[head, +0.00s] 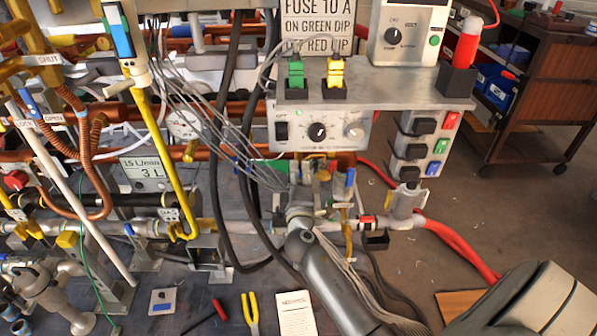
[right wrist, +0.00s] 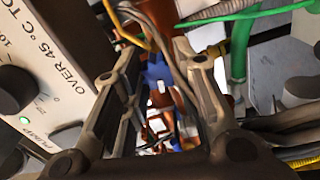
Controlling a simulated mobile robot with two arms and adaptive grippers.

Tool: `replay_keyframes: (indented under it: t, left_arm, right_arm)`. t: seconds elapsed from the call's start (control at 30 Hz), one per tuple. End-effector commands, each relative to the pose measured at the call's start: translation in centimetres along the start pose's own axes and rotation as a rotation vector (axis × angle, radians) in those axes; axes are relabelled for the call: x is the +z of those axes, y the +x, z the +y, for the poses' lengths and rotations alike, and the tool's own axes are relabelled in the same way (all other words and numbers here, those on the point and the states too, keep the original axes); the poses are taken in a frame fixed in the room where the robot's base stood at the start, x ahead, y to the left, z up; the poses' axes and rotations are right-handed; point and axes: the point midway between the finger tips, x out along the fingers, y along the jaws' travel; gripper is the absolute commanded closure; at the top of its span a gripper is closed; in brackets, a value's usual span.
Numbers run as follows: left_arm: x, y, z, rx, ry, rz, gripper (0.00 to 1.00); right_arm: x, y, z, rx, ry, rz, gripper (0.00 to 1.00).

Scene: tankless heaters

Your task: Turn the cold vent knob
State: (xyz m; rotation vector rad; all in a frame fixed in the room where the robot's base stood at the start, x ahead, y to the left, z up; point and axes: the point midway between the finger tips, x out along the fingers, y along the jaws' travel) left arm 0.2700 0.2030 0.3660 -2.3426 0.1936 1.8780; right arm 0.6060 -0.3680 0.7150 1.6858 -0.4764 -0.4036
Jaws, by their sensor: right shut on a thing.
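My right gripper (head: 302,195) reaches in among the pipes below the control box. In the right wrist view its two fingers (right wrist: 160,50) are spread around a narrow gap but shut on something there. A blue piece (right wrist: 158,76) and thin brownish cables show between the fingers. I cannot make out exactly what is gripped, nor can I read any label that marks the cold vent knob. A blue handle (head: 350,179) stands just right of the gripper in the head view, near a small tag (head: 343,205). My left gripper is not in view.
The control box (head: 318,131) with round knobs overhangs the gripper. Black hoses (head: 222,190) and a bundle of grey wires (head: 225,125) run close on its left. Red hoses (head: 455,245) lie to the right.

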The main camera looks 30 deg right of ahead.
Motion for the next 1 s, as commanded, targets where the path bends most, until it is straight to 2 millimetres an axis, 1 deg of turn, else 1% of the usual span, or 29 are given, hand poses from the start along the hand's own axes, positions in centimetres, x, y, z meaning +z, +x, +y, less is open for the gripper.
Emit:
replay_keyframes:
  t: [0.3, 0.5, 0.8, 1.0]
  left_arm:
    - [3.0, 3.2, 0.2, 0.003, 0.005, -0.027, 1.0]
    - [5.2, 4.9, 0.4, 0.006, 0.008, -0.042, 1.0]
    - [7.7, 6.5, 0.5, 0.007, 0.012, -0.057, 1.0]
    - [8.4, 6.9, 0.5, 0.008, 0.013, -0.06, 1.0]
  right_arm:
    - [-0.1, 0.0, 0.1, -0.001, -0.297, 0.003, 0.96]
    - [-0.1, 0.0, 0.0, -0.001, -0.457, 0.002, 0.96]
    - [-0.1, 0.0, -0.2, -0.001, -0.614, 0.004, 0.96]
    - [-0.1, 0.0, -0.3, -0.002, -0.661, 0.003, 0.96]
